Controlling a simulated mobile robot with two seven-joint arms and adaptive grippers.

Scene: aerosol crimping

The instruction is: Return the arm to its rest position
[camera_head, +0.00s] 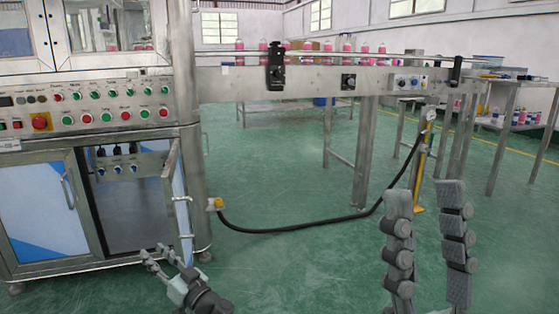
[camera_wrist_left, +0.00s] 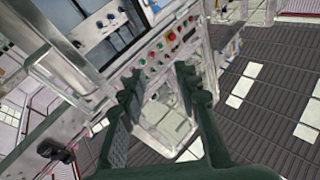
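My left gripper (camera_head: 153,250) is low at the lower left in the head view, in front of the open cabinet door (camera_head: 178,195). Its two fingers are apart with nothing between them. In the left wrist view the left gripper (camera_wrist_left: 159,72) is open and empty, with the machine's button panel (camera_wrist_left: 165,50) behind it, tilted in the picture. My right gripper (camera_head: 424,190) points up at the lower right of the head view. Its two fingers are wide apart and empty, with green floor between them.
The machine's control panel (camera_head: 90,106) stands at left above the cabinet. A conveyor (camera_head: 310,83) carries several pink bottles (camera_head: 348,47) across the back. A black hose (camera_head: 300,229) runs from the machine to a yellow stand (camera_head: 421,170). The middle floor (camera_head: 285,265) is clear.

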